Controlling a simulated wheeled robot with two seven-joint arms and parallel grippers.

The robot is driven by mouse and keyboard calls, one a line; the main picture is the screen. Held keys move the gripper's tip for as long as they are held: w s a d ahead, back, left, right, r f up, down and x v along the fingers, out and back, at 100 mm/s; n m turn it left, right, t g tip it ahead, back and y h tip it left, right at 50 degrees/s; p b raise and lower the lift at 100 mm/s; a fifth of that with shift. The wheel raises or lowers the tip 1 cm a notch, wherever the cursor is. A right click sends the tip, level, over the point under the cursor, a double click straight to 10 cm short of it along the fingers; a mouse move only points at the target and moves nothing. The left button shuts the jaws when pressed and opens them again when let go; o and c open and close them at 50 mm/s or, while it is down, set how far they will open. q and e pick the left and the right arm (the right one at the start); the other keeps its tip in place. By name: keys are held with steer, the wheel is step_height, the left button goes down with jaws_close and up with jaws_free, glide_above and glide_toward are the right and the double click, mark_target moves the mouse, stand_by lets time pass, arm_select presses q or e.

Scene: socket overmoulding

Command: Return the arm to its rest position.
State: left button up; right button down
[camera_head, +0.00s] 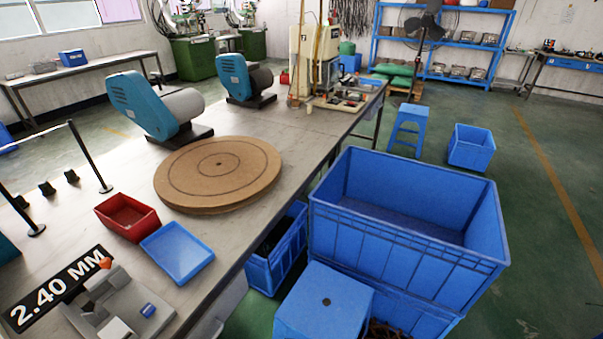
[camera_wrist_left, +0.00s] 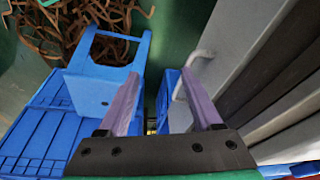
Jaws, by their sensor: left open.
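My left gripper (camera_wrist_left: 158,118) shows in the left wrist view with its two purple fingers apart and nothing between them. It hangs over the gap between a blue stool (camera_wrist_left: 105,75) and the grey side of the workbench (camera_wrist_left: 215,60). In the head view neither of my arms nor grippers shows. The head view shows the workbench (camera_head: 222,228) and the same blue stool (camera_head: 325,300) standing beside it. My right gripper is in neither view.
A large blue crate (camera_head: 390,240) stands right of the bench. On the bench are a round wooden turntable (camera_head: 218,172), a red bin (camera_head: 127,216), a blue tray (camera_head: 178,251) and a grey device (camera_head: 118,306). Open floor (camera_head: 520,220) lies at the right.

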arm_select(q)
step_height(320, 180, down, 12)
steer(key=s, duration=0.2)
steer(key=s+a+f+g+b, duration=0.2)
steer(key=s+a+f+b, duration=0.1)
steer(key=s+f, duration=1.5)
steer(key=shift+f, duration=0.45)
steer(key=shift+a, duration=0.1)
